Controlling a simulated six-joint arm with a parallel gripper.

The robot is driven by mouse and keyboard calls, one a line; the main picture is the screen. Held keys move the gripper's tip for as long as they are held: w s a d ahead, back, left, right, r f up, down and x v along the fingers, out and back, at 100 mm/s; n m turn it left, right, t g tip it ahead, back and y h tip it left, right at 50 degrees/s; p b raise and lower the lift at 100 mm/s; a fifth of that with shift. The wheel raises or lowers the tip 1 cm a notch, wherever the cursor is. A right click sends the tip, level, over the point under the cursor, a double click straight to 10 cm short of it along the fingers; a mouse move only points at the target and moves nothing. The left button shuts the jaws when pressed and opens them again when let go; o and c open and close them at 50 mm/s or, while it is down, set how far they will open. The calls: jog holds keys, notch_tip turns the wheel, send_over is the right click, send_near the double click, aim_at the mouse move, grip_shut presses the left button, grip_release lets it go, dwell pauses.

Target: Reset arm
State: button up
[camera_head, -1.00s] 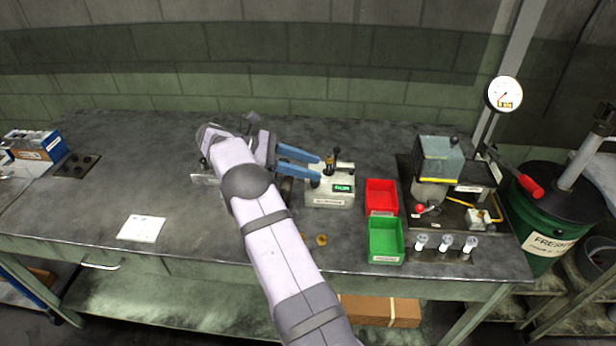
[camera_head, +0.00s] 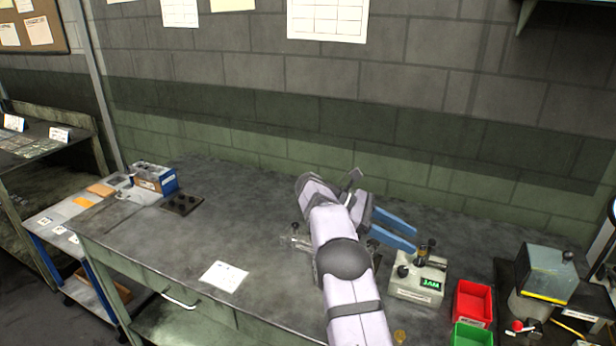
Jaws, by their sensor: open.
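My arm reaches up over the workbench (camera_head: 150,235) from the lower middle of the view. My gripper (camera_head: 412,232) has two blue fingers pointing right. The fingers are apart with nothing seen between them. I cannot tell whether the fingers touch the box. My forearm hides part of the bench behind it.
A red bin (camera_head: 472,300) and a green bin (camera_head: 472,335) stand right of the tester, with a machine (camera_head: 550,275) beyond. A paper sheet (camera_head: 223,276), a dark plate with holes (camera_head: 182,204) and a blue-white box (camera_head: 154,178) lie left. The bench's left middle is mostly clear.

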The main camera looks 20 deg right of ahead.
jog(key=s+a+f+m+t+y+p, duration=0.1)
jog(key=s+a+f+m+t+y, duration=0.1)
jog(key=s+a, duration=0.4)
jog(key=s+a+f+m+t+y+p, duration=0.1)
jog(key=s+a+f+m+t+y, duration=0.2)
jog(key=a, duration=1.1)
jog(key=s+a+f+m+t+y+p, duration=0.2)
jog(key=s+a+f+m+y, duration=0.3)
jog(key=s+a, duration=0.5)
jog(key=shift+s+f+m+t+y, duration=0.3)
jog(key=shift+s+t+y, duration=0.1)
jog(key=shift+s+t, duration=0.15)
notch_tip(320, 180, down, 6)
jog(key=b, duration=0.5)
jog(key=shift+r+b, duration=0.15)
jog(key=shift+b, duration=0.15)
